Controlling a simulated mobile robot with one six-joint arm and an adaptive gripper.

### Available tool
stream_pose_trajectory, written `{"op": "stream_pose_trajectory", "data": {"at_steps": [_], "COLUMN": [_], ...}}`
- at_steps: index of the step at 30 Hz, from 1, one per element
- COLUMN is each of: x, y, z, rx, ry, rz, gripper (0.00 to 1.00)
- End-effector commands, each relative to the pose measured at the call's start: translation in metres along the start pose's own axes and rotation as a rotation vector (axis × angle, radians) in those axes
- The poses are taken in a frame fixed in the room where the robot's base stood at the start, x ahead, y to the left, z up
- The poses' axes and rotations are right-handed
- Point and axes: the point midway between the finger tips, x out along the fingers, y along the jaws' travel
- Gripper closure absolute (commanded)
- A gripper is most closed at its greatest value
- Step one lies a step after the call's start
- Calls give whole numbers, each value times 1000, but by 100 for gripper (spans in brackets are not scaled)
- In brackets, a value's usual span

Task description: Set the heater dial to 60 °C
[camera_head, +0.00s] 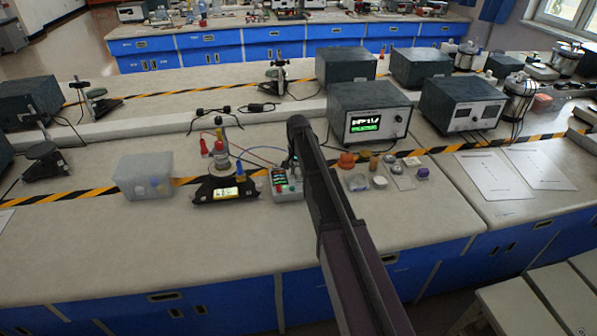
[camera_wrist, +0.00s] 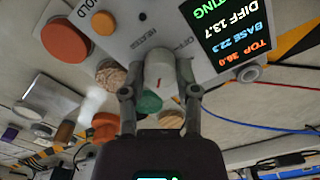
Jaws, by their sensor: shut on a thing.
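The heater control box (camera_head: 285,186) sits on the bench just left of my arm in the head view, with a small lit display. In the wrist view its light panel (camera_wrist: 140,18) fills the top, seen rotated. A light grey dial (camera_wrist: 159,70) with a small red mark stands on the panel. My gripper (camera_wrist: 158,92) is shut on the dial, one finger on each side. The display (camera_wrist: 228,36) reads "DIFF 13.7", "BASE 22.3", "TOP 36.0", with a cut-off green word ending "TING". The dial's scale cannot be read; my gripper partly hides the panel.
A dark base with a yellow display (camera_head: 226,192) and a clear bin (camera_head: 146,176) stand left of the box. Small caps and dishes (camera_head: 380,182) lie right of my arm.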

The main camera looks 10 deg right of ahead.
Motion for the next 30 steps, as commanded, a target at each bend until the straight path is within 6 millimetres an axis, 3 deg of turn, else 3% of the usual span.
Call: {"op": "stream_pose_trajectory", "data": {"at_steps": [7, 8, 11, 30], "x": [0, 0, 0, 0], "y": [1, 1, 1, 0], "z": [1, 1, 1, 0], "rx": [-1, -1, -1, -34], "ry": [-3, -3, -2, 0], "rz": [2, 2, 2, 0], "gripper": [100, 57, 27, 25]}}
